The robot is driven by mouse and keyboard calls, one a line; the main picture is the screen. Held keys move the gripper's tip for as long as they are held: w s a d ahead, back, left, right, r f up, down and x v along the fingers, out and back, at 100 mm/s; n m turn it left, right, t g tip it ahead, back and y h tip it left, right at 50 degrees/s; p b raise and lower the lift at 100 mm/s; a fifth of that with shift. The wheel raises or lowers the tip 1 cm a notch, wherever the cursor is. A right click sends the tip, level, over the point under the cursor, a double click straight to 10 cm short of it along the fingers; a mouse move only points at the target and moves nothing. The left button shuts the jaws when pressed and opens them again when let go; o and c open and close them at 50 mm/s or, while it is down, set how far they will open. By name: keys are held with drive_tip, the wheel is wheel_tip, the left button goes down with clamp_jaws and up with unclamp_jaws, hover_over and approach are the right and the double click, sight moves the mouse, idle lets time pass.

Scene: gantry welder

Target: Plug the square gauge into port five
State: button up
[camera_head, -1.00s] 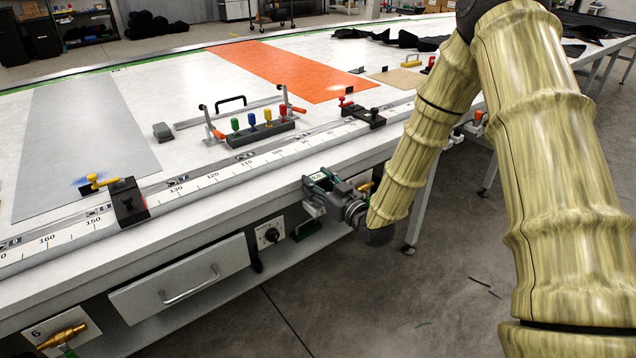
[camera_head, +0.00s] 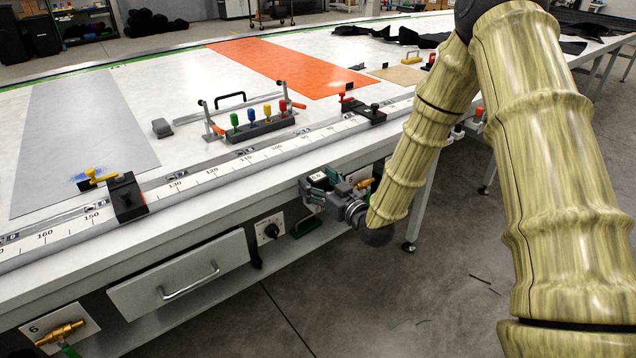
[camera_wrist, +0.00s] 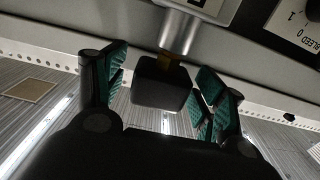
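The square gauge (camera_wrist: 162,84) shows in the wrist view as a dark block below a silver cylindrical fitting (camera_wrist: 181,32), with a bit of brass between them. My gripper (camera_wrist: 160,90) has its green-padded fingers on either side of the gauge. A gap shows at the left finger; the right finger is very close to the block. In the head view my gripper (camera_head: 318,190) is at the table's front edge, around the gauge, whose small pale display (camera_head: 318,178) faces up. The port's number is not readable, and how deep the gauge sits is hidden.
A bleed dial (camera_head: 269,230) is on the front panel left of my gripper. A brass fitting (camera_head: 364,183) is right of it. A drawer (camera_head: 182,277) and a plate marked 6 (camera_head: 60,331) are farther left.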

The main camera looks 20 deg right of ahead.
drive_tip(key=v, duration=1.2)
drive_tip(key=s+a+f+m+g+h+p, duration=0.15)
drive_tip(key=s+f+g, duration=0.25)
drive_tip(key=s+f, duration=0.5)
drive_tip(key=s+a+f+m+g+h+p, duration=0.15)
drive_tip(key=s+f+g, duration=0.3)
drive_tip(key=f, duration=0.85)
drive_tip(key=s+f+g+h, duration=0.1)
drive_tip(key=s+f+g, duration=0.1)
drive_tip(key=s, duration=0.5)
drive_tip(key=s+f+m+g+h, duration=0.1)
drive_tip(key=s+f+g, duration=0.2)
drive_tip(key=s, duration=0.5)
drive_tip(key=s+a+f+g+h+p, duration=0.1)
drive_tip(key=s+f+g, duration=0.2)
drive_tip(key=s, duration=0.5)
drive_tip(key=shift+s+f, duration=0.25)
drive_tip(key=shift+f, duration=0.65)
drive_tip(key=shift+a+g, duration=0.1)
drive_tip(key=shift+g, duration=0.15)
